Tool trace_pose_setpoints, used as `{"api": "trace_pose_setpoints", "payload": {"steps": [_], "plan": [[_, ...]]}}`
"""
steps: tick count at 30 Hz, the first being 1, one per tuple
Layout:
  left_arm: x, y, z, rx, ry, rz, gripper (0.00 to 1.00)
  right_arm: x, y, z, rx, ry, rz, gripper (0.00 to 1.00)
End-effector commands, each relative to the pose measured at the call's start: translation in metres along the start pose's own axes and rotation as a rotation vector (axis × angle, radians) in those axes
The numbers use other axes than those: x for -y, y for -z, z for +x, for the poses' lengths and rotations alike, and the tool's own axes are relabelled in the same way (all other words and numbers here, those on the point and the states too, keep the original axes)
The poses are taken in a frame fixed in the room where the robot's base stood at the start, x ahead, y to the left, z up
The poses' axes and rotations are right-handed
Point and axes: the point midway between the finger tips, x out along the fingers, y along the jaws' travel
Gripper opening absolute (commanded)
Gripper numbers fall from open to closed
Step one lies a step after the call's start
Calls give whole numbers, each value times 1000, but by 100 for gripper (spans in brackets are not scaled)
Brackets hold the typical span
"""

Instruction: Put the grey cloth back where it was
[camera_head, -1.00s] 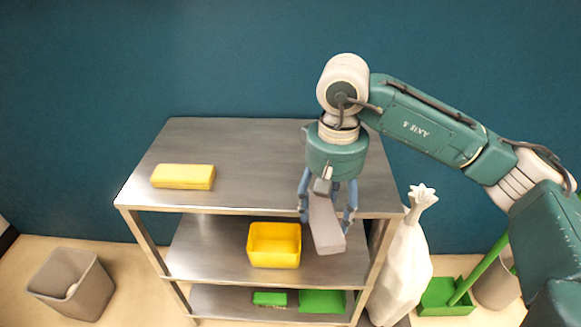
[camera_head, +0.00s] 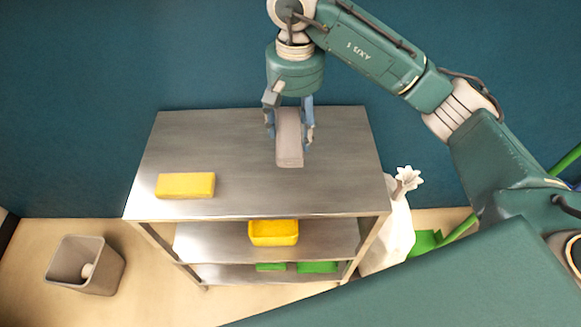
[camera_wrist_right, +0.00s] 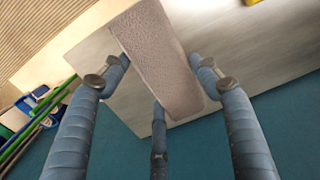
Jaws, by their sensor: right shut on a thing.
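The grey cloth (camera_head: 289,142) is a folded, block-shaped bundle. My right gripper (camera_head: 290,128) is shut on it, above the back right part of the metal cart's top shelf (camera_head: 240,140). In the right wrist view the cloth (camera_wrist_right: 160,60) lies between the blue fingers of my right gripper (camera_wrist_right: 160,85), with its textured face showing. The cloth looks held above the shelf; the exact gap under it is hard to tell. My left gripper is not in view.
A yellow block-shaped cloth (camera_head: 185,185) lies at the front left of the top shelf. A yellow bin (camera_head: 274,233) stands on the middle shelf, green items (camera_head: 317,267) below. A grey waste bin (camera_head: 85,265) and white sack (camera_head: 392,235) flank the cart. Much of the top is bare.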

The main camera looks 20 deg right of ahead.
Motion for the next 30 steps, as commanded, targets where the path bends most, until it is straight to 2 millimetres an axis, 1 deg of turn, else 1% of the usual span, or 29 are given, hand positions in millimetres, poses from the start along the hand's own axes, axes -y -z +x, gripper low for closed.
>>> {"api": "trace_pose_setpoints", "payload": {"steps": [1,3,9,12,15,20,24,27,30], "plan": [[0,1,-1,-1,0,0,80,1,-3,17,9,1,-2,40],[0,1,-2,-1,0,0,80,0,-3,35,10,0,0,40],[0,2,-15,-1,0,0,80,-1,-2,85,7,-2,0,40],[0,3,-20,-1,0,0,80,0,-2,106,6,-1,0,40],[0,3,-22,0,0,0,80,0,-1,119,2,0,0,40],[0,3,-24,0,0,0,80,-1,0,132,2,0,1,40],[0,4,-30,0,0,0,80,0,-2,154,5,0,1,40],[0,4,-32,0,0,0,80,-1,-1,166,3,0,-1,40],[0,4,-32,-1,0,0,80,-1,0,170,-1,0,-1,40]]}}
